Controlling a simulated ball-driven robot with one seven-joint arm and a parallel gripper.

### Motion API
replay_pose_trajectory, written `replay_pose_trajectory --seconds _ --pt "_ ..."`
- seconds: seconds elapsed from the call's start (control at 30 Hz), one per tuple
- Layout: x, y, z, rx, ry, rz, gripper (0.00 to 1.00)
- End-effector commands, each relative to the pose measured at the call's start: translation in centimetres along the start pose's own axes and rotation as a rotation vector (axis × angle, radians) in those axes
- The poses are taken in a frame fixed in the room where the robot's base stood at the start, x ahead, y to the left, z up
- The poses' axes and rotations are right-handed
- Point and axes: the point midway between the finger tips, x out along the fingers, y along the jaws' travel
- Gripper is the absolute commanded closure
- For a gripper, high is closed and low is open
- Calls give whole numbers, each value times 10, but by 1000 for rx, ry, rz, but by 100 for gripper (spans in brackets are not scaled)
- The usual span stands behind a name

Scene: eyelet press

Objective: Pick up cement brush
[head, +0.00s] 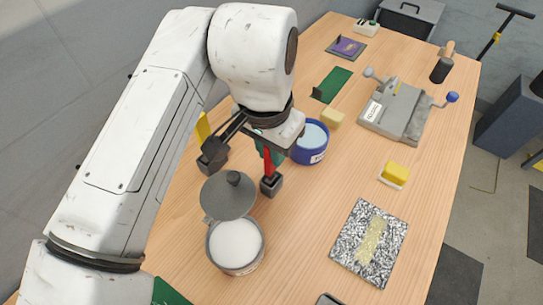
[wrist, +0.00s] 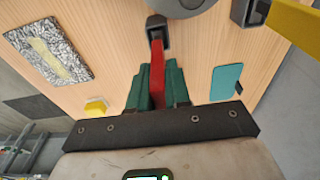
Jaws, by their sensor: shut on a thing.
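A grey round cap with a dark knob (head: 228,197) sits between and just below my fingertips, beside an open pot of white paste (head: 236,246). I take this cap to be the top of the cement brush; no bristles show. My gripper (head: 241,172) is shut on it, with the black-tipped fingers well apart, one red and one yellow. The contact itself is not clear. In the wrist view the fingertips (wrist: 203,20) are near the top edge, and part of the grey cap (wrist: 180,5) shows between them.
A blue tub (head: 308,150) stands just behind my gripper. A grey press (head: 394,112) is farther back. A yellow-and-white block (head: 395,174) and a speckled board (head: 350,240) lie to the right. The wooden table between them is clear.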

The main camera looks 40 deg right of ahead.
Motion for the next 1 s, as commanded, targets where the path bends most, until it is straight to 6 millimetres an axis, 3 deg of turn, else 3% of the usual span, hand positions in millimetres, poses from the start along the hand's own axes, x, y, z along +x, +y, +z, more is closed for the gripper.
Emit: replay_pose_trajectory --seconds 0.17,0.4,0.6,1.0 --pt "-17 -1 -2 0 -1 -3 100" --pt "-64 -1 -8 1 -1 -3 100" --pt "-91 0 -12 0 -1 -1 100" --pt "-99 0 -12 0 -2 0 100"
